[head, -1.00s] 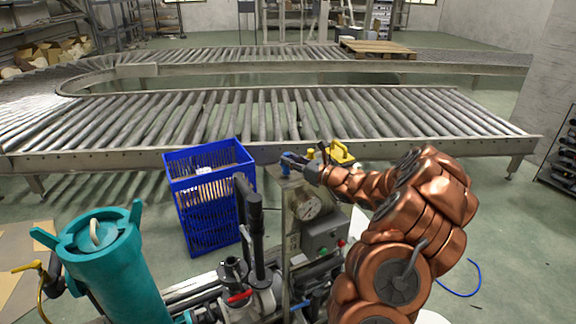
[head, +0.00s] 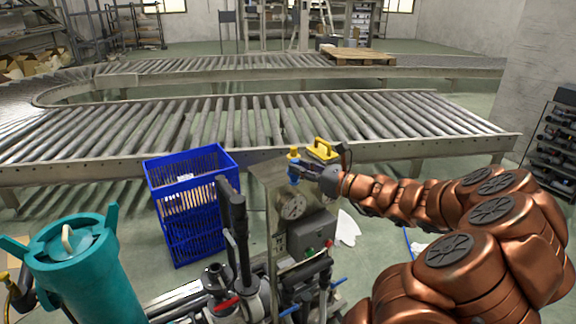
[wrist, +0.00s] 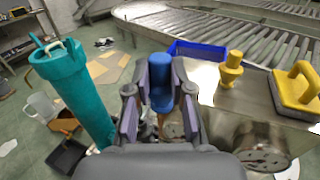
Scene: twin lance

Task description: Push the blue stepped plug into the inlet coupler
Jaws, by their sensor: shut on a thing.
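The blue stepped plug (wrist: 160,82) stands upright between the two fingers of my gripper (wrist: 158,112) in the wrist view. My gripper is shut on it. In the head view, the blue plug (head: 293,181) shows at the tip of my gripper (head: 302,172), by the top of the metal stand (head: 262,172). In the wrist view the plug appears left of the stand's top plate. Its lower end is partly hidden by the fingers. I cannot tell which fitting is the inlet coupler; black upright pipes (head: 234,230) and a valve with a red handle (head: 226,303) stand in front.
A yellow stepped plug (wrist: 231,70) and a yellow handled tool (wrist: 296,88) sit on the stand's top. A teal canister (head: 82,270) stands at left, a blue crate (head: 190,215) behind the pipes. A roller conveyor (head: 250,130) crosses behind.

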